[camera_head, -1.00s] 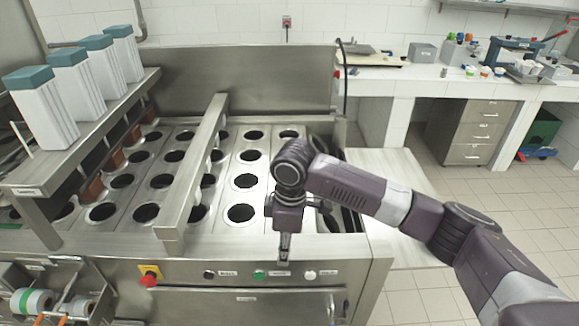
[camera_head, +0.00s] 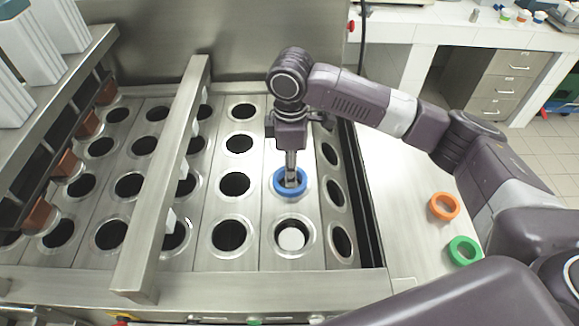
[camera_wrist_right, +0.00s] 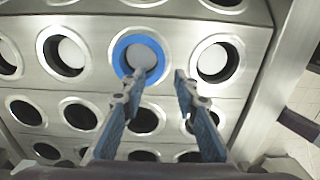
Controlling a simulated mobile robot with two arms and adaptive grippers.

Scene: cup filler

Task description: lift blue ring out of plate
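The blue ring (camera_head: 278,187) sits around a hole in the metal plate (camera_head: 262,208), in the column under my right gripper. My right gripper (camera_head: 291,181) points down at it, and its fingertips overlap the ring in the head view. In the right wrist view the blue ring (camera_wrist_right: 121,58) surrounds a hole with a white disc inside. There my right gripper (camera_wrist_right: 159,76) is open, with one fingertip over the ring's opening and the other to the right of the ring. Whether the fingers touch the ring I cannot tell. My left gripper is not in view.
An orange ring (camera_head: 434,209) and a green ring (camera_head: 453,252) lie on the side surface at the right. A raised metal bar (camera_head: 165,180) crosses the plate left of my gripper. A white piece (camera_head: 291,239) sits in the hole in front of the blue ring.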

